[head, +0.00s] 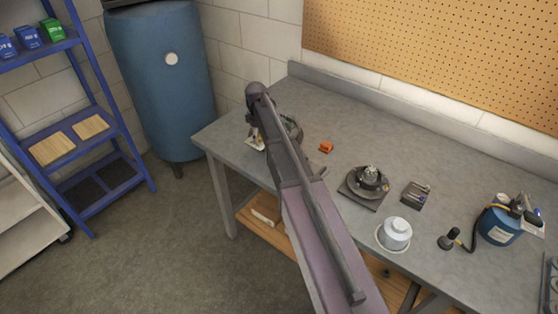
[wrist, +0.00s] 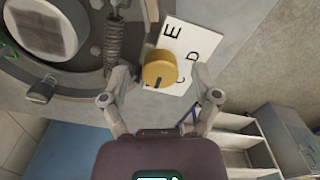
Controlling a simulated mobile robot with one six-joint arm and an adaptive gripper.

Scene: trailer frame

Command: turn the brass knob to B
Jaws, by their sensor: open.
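The brass knob (wrist: 160,68) shows in the wrist view as a round yellow cap with a dark mark near its lower edge. It sits at the edge of a white card (wrist: 187,42) with black letters. E and D are readable, part of another letter shows below D, and no B is visible. My gripper (wrist: 163,74) is open, with one finger on each side of the knob. I cannot tell whether either finger touches it. In the head view my arm hides the knob, and a bit of white card (head: 256,140) shows beside the arm.
In the wrist view a spring and a round grey fixture (wrist: 45,30) lie left of the knob. On the grey bench (head: 225,135) in the head view stand an orange part (head: 326,147), a dark round fixture (head: 367,181), a white-grey pot (head: 395,234) and a blue canister (head: 497,228).

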